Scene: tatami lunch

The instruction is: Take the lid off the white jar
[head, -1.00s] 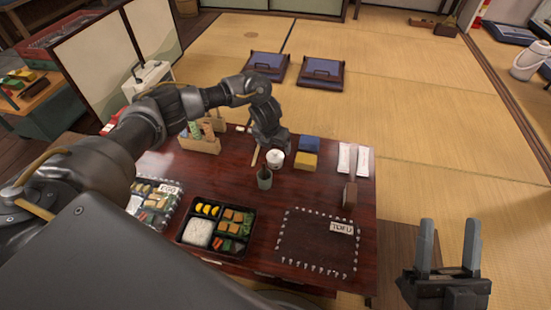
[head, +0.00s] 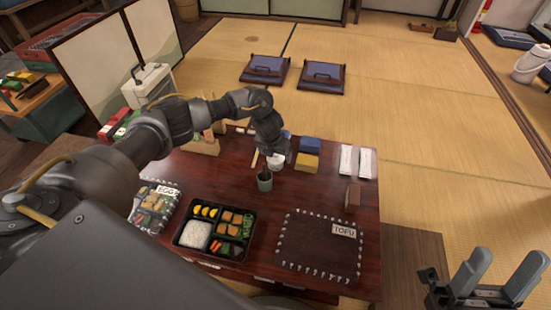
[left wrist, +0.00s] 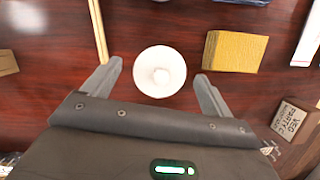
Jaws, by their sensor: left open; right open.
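The white jar (head: 276,162) stands on the dark red table, partly hidden behind my left gripper in the head view. In the left wrist view I look down on its round white lid (left wrist: 148,84) with a small knob in the middle. My left gripper (head: 278,152) is open above the jar. In the left wrist view its two fingers (left wrist: 157,88) point to either side of the lid, with gaps, and hold nothing. My right gripper (head: 497,275) is open and empty, off the table at the lower right.
A grey-green cup (head: 264,183) stands just in front of the jar. A yellow block (head: 305,163) lies to its right and a light stick (left wrist: 98,30) to its left. A wooden block (head: 353,197), bento box (head: 178,240) and dark TOFU mat (head: 310,255) are nearer.

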